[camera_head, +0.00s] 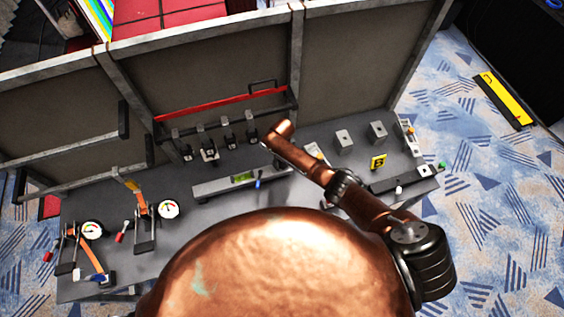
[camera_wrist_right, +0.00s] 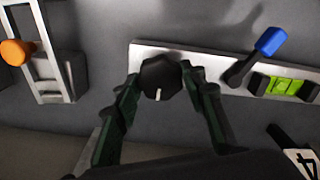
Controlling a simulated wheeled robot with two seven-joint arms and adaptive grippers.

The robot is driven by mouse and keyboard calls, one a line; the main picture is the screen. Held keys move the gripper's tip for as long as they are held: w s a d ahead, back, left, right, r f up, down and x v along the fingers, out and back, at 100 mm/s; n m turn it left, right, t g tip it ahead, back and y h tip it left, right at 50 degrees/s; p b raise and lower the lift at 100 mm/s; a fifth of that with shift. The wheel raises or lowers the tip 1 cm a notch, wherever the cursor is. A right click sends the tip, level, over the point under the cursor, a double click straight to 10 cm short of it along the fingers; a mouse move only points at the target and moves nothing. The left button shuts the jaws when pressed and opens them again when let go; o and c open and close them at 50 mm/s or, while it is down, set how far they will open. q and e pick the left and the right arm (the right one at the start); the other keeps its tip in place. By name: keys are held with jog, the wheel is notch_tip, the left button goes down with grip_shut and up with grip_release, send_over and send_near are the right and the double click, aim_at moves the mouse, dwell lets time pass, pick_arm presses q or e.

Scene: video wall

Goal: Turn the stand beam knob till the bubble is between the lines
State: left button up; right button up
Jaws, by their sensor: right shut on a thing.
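The stand beam (camera_head: 215,188) is a grey bar on the bench, with a green vial (camera_head: 242,178) and a blue-tipped lever (camera_head: 258,183). In the right wrist view the dark faceted knob (camera_wrist_right: 160,76) with a white mark sits at one end of the beam (camera_wrist_right: 212,74). My right gripper (camera_wrist_right: 161,84) is shut on this knob, one dark green finger on each side. The green vial (camera_wrist_right: 286,86) shows dark lines, but I cannot tell where its bubble is. In the head view my copper right arm hides the knob. My left gripper is not in view.
Dial gauges (camera_head: 168,209) with levers stand at the bench's left. Small blocks (camera_head: 344,138) and a yellow tag (camera_head: 378,162) are at its right. A row of clamps (camera_head: 208,150) stands behind the beam. Tall panels (camera_head: 205,60) rise along the back.

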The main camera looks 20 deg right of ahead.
aim_at(282, 163)
jog(key=shift+s+f, duration=0.2)
jog(key=o, duration=1.2)
jog(key=shift+w+r, duration=0.1)
jog(key=shift+w, duration=0.05)
jog(key=shift+c, duration=0.2)
jog(key=shift+r, duration=0.15)
notch_tip(282, 163, up, 12)
